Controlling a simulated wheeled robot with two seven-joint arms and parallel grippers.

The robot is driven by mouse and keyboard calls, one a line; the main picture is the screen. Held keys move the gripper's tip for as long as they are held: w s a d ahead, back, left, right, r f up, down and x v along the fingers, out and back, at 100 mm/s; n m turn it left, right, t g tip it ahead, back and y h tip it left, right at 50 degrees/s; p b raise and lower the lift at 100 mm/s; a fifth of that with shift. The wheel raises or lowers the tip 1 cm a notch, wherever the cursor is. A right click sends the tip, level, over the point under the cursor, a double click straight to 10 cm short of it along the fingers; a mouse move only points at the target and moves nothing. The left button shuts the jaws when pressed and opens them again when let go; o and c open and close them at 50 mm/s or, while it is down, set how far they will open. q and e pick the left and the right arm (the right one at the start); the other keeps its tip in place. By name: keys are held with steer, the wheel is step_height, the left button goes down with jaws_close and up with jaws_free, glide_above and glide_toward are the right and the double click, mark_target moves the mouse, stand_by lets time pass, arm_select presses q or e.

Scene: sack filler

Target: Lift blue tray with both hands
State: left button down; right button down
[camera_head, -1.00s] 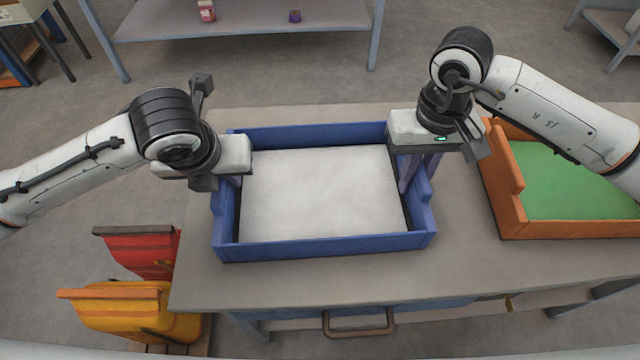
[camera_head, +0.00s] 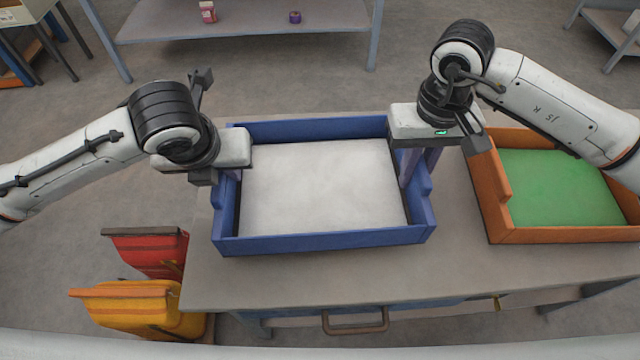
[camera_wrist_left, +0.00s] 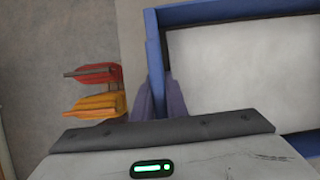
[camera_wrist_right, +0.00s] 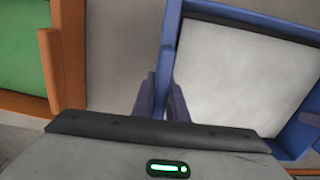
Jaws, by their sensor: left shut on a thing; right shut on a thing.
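The blue tray (camera_head: 325,242) is in the middle of the head view, level, with a flat white fill (camera_head: 322,190) inside. My left gripper (camera_head: 232,176) is shut on its left wall; in the left wrist view the fingers (camera_wrist_left: 160,98) straddle that wall. My right gripper (camera_head: 418,165) is shut on its right wall; in the right wrist view its fingers (camera_wrist_right: 160,95) sit on both sides of that wall. The tray appears raised above the grey table (camera_head: 300,280); its underside is hidden.
An orange tray (camera_head: 560,235) with a green fill (camera_head: 555,185) stands on the table close to the right. Red (camera_head: 150,255) and yellow (camera_head: 140,305) bins stand on the floor at the left. A shelf (camera_head: 240,25) stands behind, beyond open floor.

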arm_select(q)
steer(key=shift+r, duration=0.4)
arm_select(e)
steer(key=shift+r, duration=0.35)
